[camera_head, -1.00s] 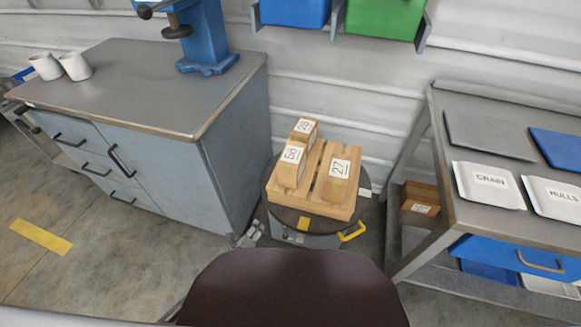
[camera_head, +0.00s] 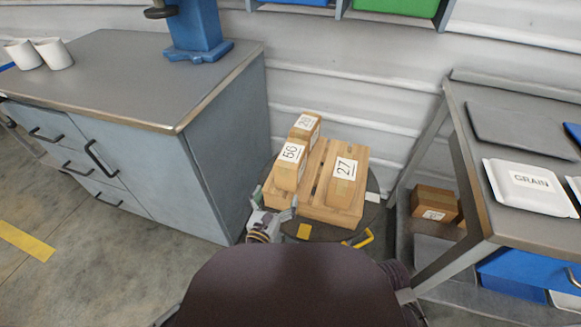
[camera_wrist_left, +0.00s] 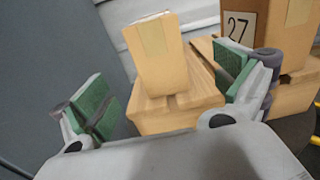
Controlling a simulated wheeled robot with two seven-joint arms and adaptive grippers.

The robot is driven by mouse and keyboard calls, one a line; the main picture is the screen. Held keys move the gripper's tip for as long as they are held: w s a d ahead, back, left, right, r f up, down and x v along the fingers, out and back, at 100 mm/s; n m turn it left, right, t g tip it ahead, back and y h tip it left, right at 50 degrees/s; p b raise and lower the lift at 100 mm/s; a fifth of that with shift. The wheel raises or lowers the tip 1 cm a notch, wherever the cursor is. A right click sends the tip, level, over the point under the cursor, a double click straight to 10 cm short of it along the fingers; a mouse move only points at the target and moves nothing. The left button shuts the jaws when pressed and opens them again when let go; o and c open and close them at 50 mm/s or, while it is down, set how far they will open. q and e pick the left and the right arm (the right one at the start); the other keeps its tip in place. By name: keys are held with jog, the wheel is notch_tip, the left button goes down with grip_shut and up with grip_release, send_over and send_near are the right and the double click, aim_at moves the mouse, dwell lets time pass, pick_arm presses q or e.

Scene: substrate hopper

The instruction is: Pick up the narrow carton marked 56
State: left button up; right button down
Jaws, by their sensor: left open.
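The narrow carton marked 56 (camera_head: 288,172) stands on the near left part of a wooden pallet (camera_head: 328,213) on a round stool-like stand. My left gripper (camera_head: 275,203) is open and empty, low at the near left edge of the pallet, just short of this carton. In the left wrist view the carton (camera_wrist_left: 157,62) stands upright ahead, between and beyond the two green-padded fingers (camera_wrist_left: 164,86), apart from both. Its number cannot be read there. My right gripper is not in view.
A carton marked 27 (camera_head: 342,182) stands to the right on the same pallet, close to the right finger in the left wrist view. Another carton (camera_head: 306,127) stands behind the 56 one. A grey cabinet (camera_head: 225,150) is close on the left; a metal table (camera_head: 480,200) is on the right.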

aim_at(286, 176)
pick_arm(q)
jog(key=shift+d+r, duration=0.1)
jog(key=shift+r, duration=0.25)
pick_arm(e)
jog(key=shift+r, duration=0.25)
pick_arm(q)
jog(key=shift+w, duration=0.1)
jog(key=shift+b+x, duration=0.3)
jog(key=shift+x, duration=3.25)
jog(key=shift+w+d, duration=0.25)
jog(key=shift+w, duration=0.35)
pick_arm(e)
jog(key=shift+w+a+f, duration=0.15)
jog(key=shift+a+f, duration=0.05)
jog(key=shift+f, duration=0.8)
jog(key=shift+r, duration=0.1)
pick_arm(q)
jog(key=shift+w+r, duration=0.1)
